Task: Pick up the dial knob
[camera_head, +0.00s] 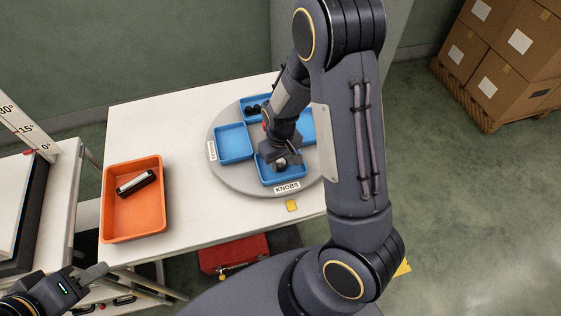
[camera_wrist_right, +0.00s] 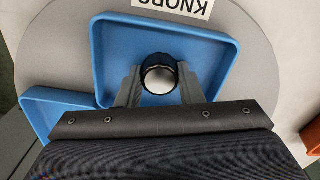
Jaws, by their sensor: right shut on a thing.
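The dial knob (camera_wrist_right: 159,79) is a round black piece with a pale top. It is in the blue tray labelled KNOBS (camera_wrist_right: 112,42), seen in the right wrist view. My right gripper (camera_wrist_right: 158,88) has one finger on each side of the knob and is shut on it. In the head view the right gripper (camera_head: 281,161) reaches down into the KNOBS tray (camera_head: 266,178), and the knob shows small and dark between its fingers. I cannot tell whether the knob touches the tray floor. My left gripper (camera_head: 88,275) is at the lower left, away from the table top; its jaw opening is unclear.
The tray stands on a round grey turntable (camera_head: 222,178) with other blue trays (camera_head: 233,143), one holding black parts. An orange bin (camera_head: 134,222) with a black-and-white part sits at the left of the white table (camera_head: 185,225). A red toolbox (camera_head: 234,256) is below.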

